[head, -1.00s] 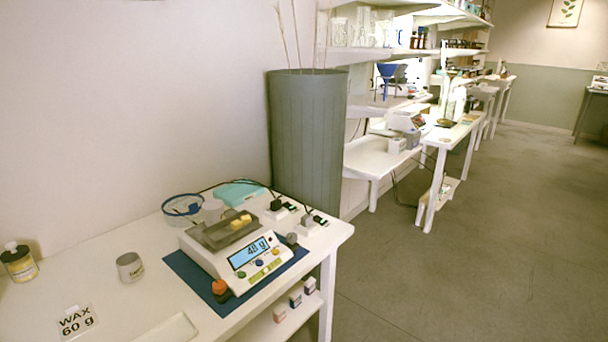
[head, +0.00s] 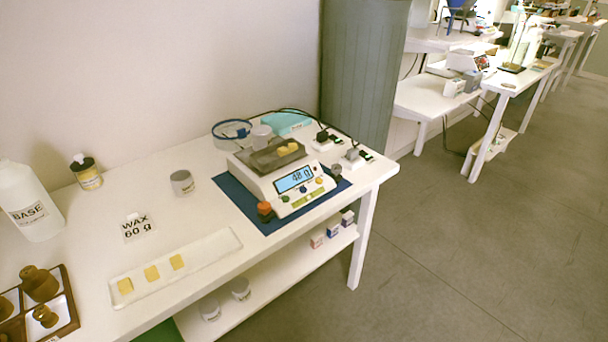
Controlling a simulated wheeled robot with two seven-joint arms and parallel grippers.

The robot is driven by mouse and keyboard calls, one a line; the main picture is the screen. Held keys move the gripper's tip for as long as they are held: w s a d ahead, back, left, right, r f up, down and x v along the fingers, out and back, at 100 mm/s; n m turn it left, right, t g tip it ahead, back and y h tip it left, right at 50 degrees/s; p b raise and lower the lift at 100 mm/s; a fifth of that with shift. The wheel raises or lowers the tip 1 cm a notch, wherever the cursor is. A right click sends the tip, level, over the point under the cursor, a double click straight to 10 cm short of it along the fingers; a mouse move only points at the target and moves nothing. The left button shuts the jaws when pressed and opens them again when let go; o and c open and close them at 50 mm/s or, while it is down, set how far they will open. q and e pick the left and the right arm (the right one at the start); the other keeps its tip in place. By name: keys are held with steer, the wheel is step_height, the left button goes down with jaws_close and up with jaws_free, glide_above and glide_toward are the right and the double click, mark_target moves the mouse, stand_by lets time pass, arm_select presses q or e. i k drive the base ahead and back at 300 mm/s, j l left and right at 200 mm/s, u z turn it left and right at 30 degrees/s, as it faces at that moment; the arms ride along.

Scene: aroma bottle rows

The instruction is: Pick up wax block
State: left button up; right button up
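Yellow wax blocks (head: 152,273) lie spaced in a row on a long white tray (head: 205,252) near the table's front edge. More yellow wax (head: 288,149) sits in the brown pan (head: 265,158) on the white scale (head: 272,183). The scale's display reads about 48 g. A card (head: 138,228) reading "WAX 60 g" stands behind the tray. Neither of my grippers shows in the head view.
A metal cup (head: 182,182) stands left of the blue mat (head: 245,205). Several small boxes and cups sit on the lower shelf (head: 270,280).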

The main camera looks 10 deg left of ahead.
mark_target(176, 261)
steer(key=u, duration=1.35)
steer(key=j+z, duration=0.25)
steer(key=j, duration=0.7)
steer(key=i, duration=0.05)
